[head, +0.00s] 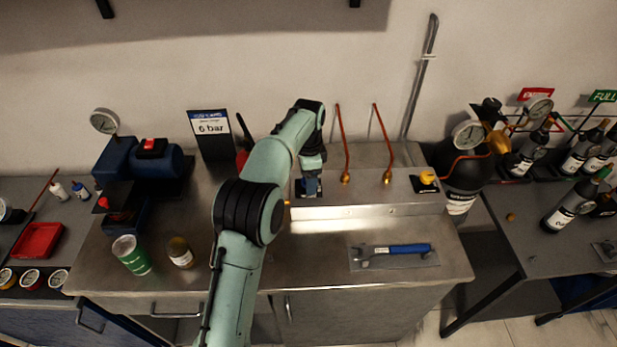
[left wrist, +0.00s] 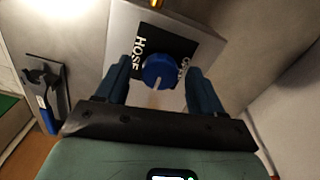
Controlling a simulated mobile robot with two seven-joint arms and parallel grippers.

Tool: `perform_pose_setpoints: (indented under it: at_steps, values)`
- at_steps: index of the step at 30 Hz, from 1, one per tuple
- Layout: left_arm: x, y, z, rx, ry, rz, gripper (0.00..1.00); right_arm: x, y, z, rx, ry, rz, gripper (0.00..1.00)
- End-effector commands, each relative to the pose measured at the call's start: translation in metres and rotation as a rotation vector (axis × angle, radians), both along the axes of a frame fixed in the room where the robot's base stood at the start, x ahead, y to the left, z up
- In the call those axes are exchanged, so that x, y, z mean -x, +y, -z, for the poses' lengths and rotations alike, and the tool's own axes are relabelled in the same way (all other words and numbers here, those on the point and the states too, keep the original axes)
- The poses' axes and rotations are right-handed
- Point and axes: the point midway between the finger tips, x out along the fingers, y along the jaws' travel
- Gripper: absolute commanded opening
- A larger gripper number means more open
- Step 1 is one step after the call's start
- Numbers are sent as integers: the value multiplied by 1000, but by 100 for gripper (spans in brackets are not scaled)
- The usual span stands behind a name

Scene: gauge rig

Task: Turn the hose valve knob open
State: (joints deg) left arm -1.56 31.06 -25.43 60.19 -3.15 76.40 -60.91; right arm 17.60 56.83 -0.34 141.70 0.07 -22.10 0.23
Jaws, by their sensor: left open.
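The hose valve knob (left wrist: 158,71) is round and blue, with a pale line pointing toward the gripper's base in the left wrist view. It sits on a black plate (left wrist: 182,50) lettered HOSE, with a second, partly hidden word. My left gripper (left wrist: 160,80) is open, with one finger on each side of the knob and a visible gap to each. In the head view my left gripper (head: 309,187) is over the left end of the metal valve block (head: 365,212) and hides the knob. My right gripper is not in view.
Two copper pipes (head: 344,145) rise from the block, and a yellow knob (head: 427,177) sits at its right end. A blue-handled wrench (head: 405,249) lies on the bench in front. A green can (head: 131,255) and a jar (head: 179,252) stand left of my arm.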

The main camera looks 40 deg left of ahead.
Motion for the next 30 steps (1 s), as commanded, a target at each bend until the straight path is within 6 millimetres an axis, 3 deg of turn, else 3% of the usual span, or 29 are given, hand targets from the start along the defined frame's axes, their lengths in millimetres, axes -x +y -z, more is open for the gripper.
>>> perform_pose_setpoints:
  at_steps: [4, 9, 20, 30]
  values:
    - [0, 0, 0, 0, 0, 0, 64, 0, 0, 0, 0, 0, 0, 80]
    - [0, 0, 0, 0, 0, 0, 11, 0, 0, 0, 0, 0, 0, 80]
    - [0, 0, -1, 0, 0, -43, 12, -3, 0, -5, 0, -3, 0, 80]
    - [-1, 0, -3, 2, 0, -270, 12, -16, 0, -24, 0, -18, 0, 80]
